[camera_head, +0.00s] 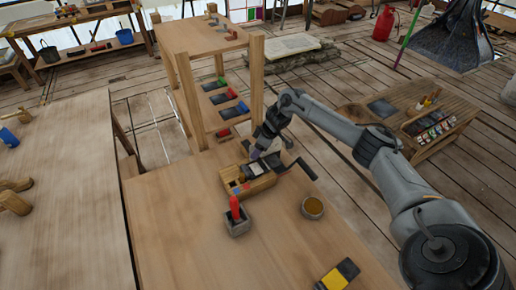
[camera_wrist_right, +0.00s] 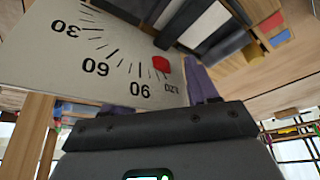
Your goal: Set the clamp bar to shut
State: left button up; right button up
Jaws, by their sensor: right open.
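A wooden fixture (camera_head: 248,184) with a pale plate and dark parts sits on the table in the head view. A dark bar with a black handle (camera_head: 307,172) sticks out on its right side; I cannot tell for sure that this is the clamp bar, or how far it is shut. My right gripper (camera_head: 256,152) is open above the back of the fixture. My left gripper is not in view.
A red-handled tool stands in a grey holder (camera_head: 237,227) in front of the fixture. A round cup (camera_head: 313,207) is to its right, and a yellow-and-black block (camera_head: 338,276) lies near the front. A wooden shelf (camera_head: 208,38) rises behind. The table's left front is clear.

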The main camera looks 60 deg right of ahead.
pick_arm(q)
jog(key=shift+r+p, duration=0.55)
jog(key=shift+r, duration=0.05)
pick_arm(e)
jog(key=v, duration=1)
jog(key=shift+s+r, duration=0.2)
jog(key=shift+r, duration=0.15)
